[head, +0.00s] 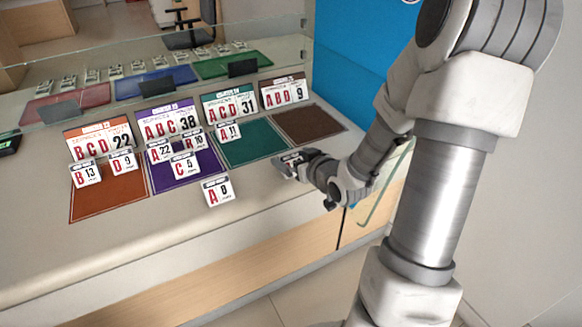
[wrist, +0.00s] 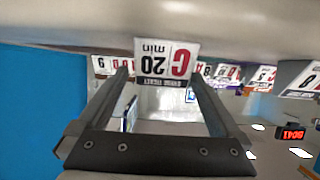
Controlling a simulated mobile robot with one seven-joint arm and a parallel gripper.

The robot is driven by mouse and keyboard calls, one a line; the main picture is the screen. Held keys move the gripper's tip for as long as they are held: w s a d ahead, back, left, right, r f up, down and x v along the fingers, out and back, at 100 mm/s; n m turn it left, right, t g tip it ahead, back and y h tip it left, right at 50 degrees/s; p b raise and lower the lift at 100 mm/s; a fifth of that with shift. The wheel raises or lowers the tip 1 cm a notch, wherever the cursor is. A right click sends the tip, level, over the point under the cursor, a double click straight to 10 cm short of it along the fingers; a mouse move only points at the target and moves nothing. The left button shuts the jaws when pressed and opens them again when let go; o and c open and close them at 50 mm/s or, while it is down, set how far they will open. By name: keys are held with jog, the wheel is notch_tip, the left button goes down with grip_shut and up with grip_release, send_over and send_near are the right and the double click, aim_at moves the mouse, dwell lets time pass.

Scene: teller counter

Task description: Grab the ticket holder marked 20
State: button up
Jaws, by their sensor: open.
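The ticket holder marked C 20 (wrist: 167,62) shows upside down in the wrist view, a white card with a dark band. It appears between the fingertips of my gripper (wrist: 158,76), which is open with a gap on both sides of the card. I cannot tell how deep the holder is between the fingers. In the head view my gripper (head: 288,163) is low over the counter, in front of the green and brown mats. The number 20 cannot be read there; the gripper seems to hide that holder.
Other holders stand nearby: A 8 (head: 217,190) at the front, A 11 (head: 229,132), C 4 (head: 186,164) and B 13 (head: 86,174). Larger signs line the mats' back edges, before a glass screen (head: 150,70). The counter right of A 8 is bare.

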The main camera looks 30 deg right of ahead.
aim_at(286, 156)
jog(key=b+x, duration=0.1)
jog(key=x, duration=0.2)
jog(key=shift+w+a+f+b, duration=0.15)
jog(key=shift+w+f+b, duration=0.1)
jog(key=shift+f+b, duration=0.15)
jog(key=shift+w, duration=0.3)
jog(key=shift+c, duration=0.2)
jog(key=c, duration=1.2)
